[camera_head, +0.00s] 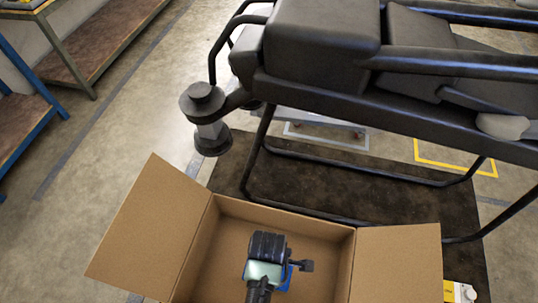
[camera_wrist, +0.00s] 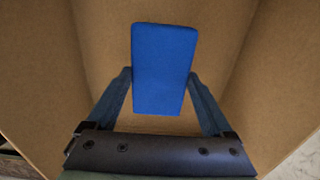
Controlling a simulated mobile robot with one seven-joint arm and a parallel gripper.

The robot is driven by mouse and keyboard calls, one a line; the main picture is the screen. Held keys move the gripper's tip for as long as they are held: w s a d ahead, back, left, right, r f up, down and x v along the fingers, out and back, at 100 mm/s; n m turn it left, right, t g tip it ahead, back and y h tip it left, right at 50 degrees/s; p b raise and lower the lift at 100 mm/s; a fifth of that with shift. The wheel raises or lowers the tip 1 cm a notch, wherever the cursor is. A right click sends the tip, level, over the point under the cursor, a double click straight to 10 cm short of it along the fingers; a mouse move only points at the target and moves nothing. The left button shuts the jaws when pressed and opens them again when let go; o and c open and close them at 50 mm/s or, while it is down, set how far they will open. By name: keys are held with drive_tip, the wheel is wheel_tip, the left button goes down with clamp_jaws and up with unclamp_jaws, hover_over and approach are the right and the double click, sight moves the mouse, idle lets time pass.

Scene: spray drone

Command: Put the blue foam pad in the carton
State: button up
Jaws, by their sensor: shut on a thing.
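The blue foam pad (camera_wrist: 163,70) is upright between the two fingers of my gripper (camera_wrist: 160,90) in the wrist view, and the fingers are shut on its sides. In the head view my gripper (camera_head: 285,276) is over the inside of the open carton (camera_head: 213,262), and only a small blue part of the pad (camera_head: 286,280) shows beside it. The carton's brown inner walls (camera_wrist: 40,70) surround the pad in the wrist view. I cannot tell whether the pad touches the carton's floor.
The carton's flaps (camera_head: 150,225) are spread left and right. A large dark drone (camera_head: 320,40) on a tube frame stands behind it on a dark mat (camera_head: 330,180). A yellow and white item (camera_head: 462,292) is at the lower right. Benches (camera_head: 100,45) stand at upper left.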

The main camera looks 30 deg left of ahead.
drive_tip(key=shift+f, duration=2.25)
drive_tip(key=shift+f, duration=0.1)
drive_tip(key=o, duration=1)
drive_tip(key=shift+o, duration=0.2)
wheel_tip(320, 180, up, 12)
drive_tip(key=shift+r, duration=0.15)
